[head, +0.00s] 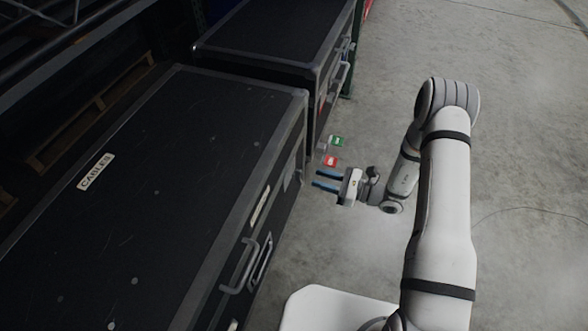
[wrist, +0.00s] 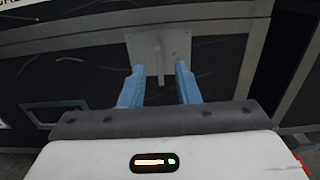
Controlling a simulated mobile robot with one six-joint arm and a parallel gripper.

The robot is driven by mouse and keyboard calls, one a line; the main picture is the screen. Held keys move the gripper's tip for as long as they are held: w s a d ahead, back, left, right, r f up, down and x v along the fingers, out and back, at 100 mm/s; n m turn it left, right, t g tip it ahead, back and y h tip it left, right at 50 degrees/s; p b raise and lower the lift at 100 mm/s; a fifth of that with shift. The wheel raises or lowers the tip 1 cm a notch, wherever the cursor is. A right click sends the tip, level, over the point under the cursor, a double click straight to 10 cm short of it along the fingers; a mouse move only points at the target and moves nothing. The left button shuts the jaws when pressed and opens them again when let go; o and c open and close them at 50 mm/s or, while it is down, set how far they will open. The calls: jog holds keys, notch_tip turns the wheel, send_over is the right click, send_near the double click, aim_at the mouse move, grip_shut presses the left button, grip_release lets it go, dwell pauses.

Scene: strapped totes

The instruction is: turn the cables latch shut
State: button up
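The cables case (head: 150,200) is a large black box with metal edges at the left of the head view, with a CABLES label (head: 95,172) on its lid. Its latch (wrist: 158,48) shows in the wrist view as a grey plate with a narrow upright lever, on the dark side wall under the metal rim. My gripper (head: 318,179) is at the far end of the case's side, with two blue fingers apart. In the wrist view my gripper (wrist: 160,72) has one fingertip on each side of the lever. I cannot tell whether the fingers touch it.
A second black case (head: 275,40) stands behind. A red tag (head: 331,161) and a green tag (head: 337,141) show near its side. Handles (head: 239,266) stick out from the cables case's side. The concrete floor (head: 520,150) at the right is clear.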

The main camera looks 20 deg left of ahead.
aim_at(300, 182)
jog(key=a, duration=0.2)
jog(key=a+b, duration=0.1)
jog(key=a, duration=0.2)
jog(key=a+b, duration=0.1)
jog(key=a, duration=0.1)
jog(key=shift+w+a, duration=0.25)
grip_shut()
